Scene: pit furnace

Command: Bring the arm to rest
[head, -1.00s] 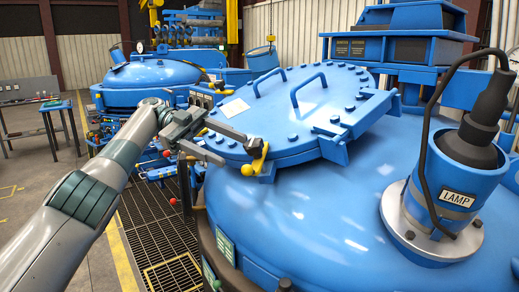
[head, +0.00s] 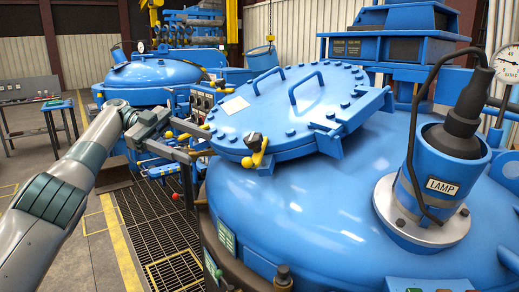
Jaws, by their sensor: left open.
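My left arm (head: 55,195) comes in from the left edge. My left gripper (head: 200,145) is open and empty at the left of the round blue hatch (head: 275,115). Its two fingers point right toward the hatch rim. The yellow-knobbed latch (head: 256,148) on the hatch's near edge stands clear of the fingers, to their right. The hatch lies on the large blue furnace lid (head: 300,215) and carries two blue handles. My right gripper is not in view.
A blue lamp housing (head: 431,190) with a black cable stands on the lid at right. A second blue vessel (head: 150,75) stands behind my left gripper. A floor grating (head: 165,235) lies below. Bare floor (head: 85,265) is free at lower left, and a table (head: 53,108) stands farther back.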

